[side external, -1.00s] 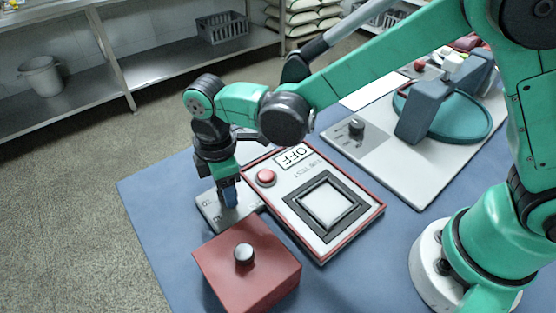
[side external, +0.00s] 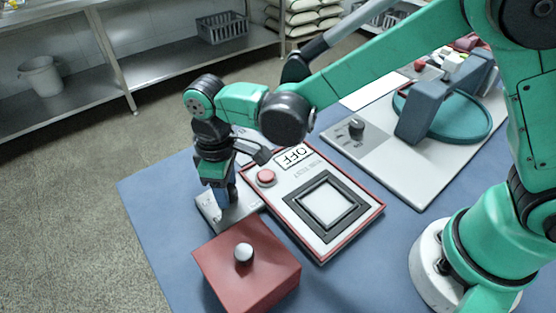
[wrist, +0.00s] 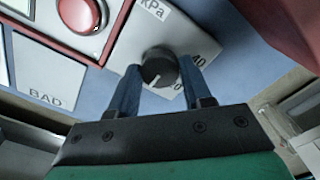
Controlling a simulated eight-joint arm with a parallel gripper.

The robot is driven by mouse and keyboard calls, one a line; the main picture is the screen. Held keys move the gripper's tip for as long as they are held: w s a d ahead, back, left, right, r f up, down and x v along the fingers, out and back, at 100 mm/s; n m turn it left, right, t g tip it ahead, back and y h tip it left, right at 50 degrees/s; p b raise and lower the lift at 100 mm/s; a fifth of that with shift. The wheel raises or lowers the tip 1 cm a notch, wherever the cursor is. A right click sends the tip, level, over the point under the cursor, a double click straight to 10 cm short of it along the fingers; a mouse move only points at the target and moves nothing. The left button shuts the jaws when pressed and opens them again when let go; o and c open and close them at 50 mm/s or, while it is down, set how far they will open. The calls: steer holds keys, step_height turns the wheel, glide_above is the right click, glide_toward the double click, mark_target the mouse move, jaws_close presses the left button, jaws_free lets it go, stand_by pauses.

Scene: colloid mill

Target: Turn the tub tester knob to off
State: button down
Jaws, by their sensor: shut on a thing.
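The tub tester is a white panel with a red border (side external: 345,235), lying on the blue table. It carries an OFF sign, a red button (side external: 266,177) and a raised black square frame. Beside its left edge is a grey plate (side external: 208,212) with the knob. In the wrist view the black round knob (wrist: 158,65) sits on the plate between my blue fingers, its white mark pointing down and slightly left. Printing reading kPa and other partly covered marks surround it. My gripper (side external: 228,195) points down and is shut on the knob, which it hides in the side view.
A red box with a round silver-topped knob (side external: 244,253) stands close in front of the plate. Right of the tester is a pale board with another black knob (side external: 356,127) and a teal round dish (side external: 450,115). Blue table is bare at the left.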

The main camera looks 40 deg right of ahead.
stand_by(0.3)
steer(key=shift+c, duration=1.8)
jaws_free()
steer(key=shift+r, duration=0.1)
steer(key=shift+r, duration=2.7)
steer(key=s+d+r+m+t, duration=0.2)
steer(key=s+d+m+t, duration=0.1)
steer(key=d, duration=0.6)
steer(key=s+d+r+m+t, duration=0.3)
steer(key=d+m+t, duration=0.1)
steer(key=d, duration=0.6)
steer(key=shift+d+r+m, duration=0.15)
steer(key=shift+d+m, duration=0.1)
steer(key=shift+m, duration=0.65)
